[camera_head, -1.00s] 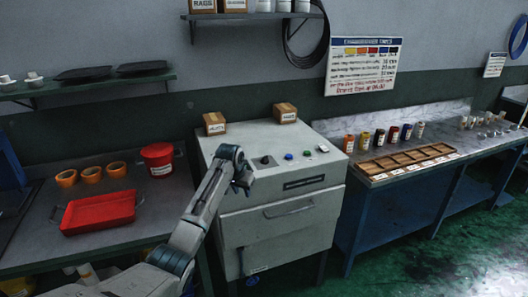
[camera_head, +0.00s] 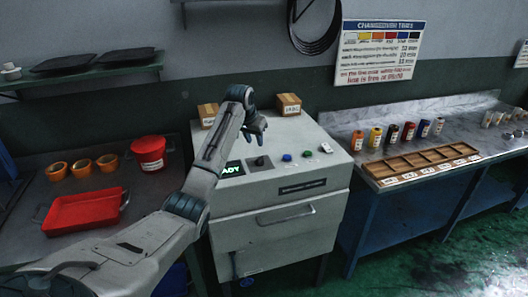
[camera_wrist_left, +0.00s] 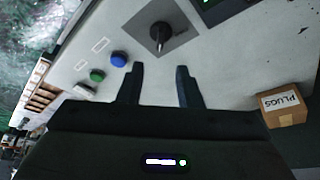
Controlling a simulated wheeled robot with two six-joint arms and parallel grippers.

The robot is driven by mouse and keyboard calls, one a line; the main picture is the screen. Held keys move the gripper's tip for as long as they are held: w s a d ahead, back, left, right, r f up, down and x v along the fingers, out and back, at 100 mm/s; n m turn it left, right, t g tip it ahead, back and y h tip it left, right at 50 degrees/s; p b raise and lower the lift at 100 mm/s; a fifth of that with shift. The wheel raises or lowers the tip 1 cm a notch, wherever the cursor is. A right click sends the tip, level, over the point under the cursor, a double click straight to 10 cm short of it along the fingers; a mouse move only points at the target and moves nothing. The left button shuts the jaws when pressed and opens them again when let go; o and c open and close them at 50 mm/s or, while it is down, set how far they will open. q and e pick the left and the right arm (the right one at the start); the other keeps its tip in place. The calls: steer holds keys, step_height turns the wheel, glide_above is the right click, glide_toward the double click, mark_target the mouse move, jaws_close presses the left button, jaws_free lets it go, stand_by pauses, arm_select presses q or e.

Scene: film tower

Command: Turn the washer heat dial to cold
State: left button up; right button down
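The washer (camera_head: 285,235) is a pale grey cabinet in the middle of the head view. Its heat dial (camera_head: 259,162) is a dark knob on a grey square plate on the sloping top panel. It also shows in the left wrist view (camera_wrist_left: 160,35), beyond the fingertips. My left gripper (camera_head: 258,136) is above and behind the dial in the head view. In the left wrist view its two fingers (camera_wrist_left: 160,70) are apart with nothing between them, and do not touch the dial. The dial's markings are too small to read. My right gripper is not in view.
A green-lit display (camera_head: 232,169), partly hidden by my arm, sits left of the dial. A blue button (camera_head: 287,157) and green button (camera_head: 307,154) are to its right. Small boxes, including one labelled PLUGS (camera_wrist_left: 284,103), stand at the panel's back. A red tray (camera_head: 82,211) is at left.

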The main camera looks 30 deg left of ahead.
mark_target(260, 157)
arm_select(q)
steer(key=p+x, duration=0.2)
steer(key=x, duration=0.7)
steer(key=shift+s+f, duration=0.1)
steer(key=shift+s, duration=0.05)
steer(key=shift+f, duration=0.2)
steer(key=shift+c, duration=0.2)
steer(key=shift+f, duration=0.1)
jaws_close()
